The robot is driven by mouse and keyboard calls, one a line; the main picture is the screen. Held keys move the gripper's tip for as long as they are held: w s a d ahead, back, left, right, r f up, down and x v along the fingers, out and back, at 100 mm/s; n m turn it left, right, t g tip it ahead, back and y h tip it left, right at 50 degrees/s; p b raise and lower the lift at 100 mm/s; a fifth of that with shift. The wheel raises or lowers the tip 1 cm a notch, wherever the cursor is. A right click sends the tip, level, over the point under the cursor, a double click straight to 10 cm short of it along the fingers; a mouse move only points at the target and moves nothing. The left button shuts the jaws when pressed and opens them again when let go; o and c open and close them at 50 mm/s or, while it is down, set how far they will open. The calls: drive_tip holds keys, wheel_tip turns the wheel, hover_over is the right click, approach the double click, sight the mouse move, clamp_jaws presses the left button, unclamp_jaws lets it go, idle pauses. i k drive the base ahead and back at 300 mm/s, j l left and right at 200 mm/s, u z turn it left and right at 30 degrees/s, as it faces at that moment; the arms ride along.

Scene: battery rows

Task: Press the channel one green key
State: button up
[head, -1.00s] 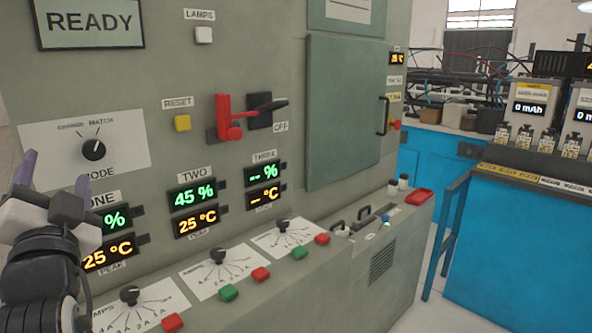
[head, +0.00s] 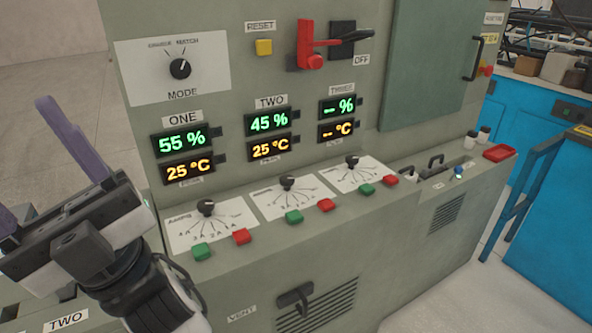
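The channel one green key (head: 202,252) sits on the sloped ledge of the grey cabinet, below the left dial plate (head: 208,224) and the ONE display (head: 181,140), which reads 55 % and 25 °C. A red key (head: 242,236) is just right of it. My gripper (head: 22,160) is at the left, apart from the key and to its left. Its purple fingers stand wide apart, pointing up and left, with nothing seen between them. The left finger is partly cut off by the frame edge.
Channels two and three have their own green keys (head: 294,217) and red keys further right. A red lever (head: 306,45) and MODE knob (head: 180,69) are above. A vent handle (head: 295,297) sticks out below. Blue cabinets (head: 552,150) stand at the right.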

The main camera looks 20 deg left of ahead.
sight(201, 250)
drive_tip(key=u, duration=1.05)
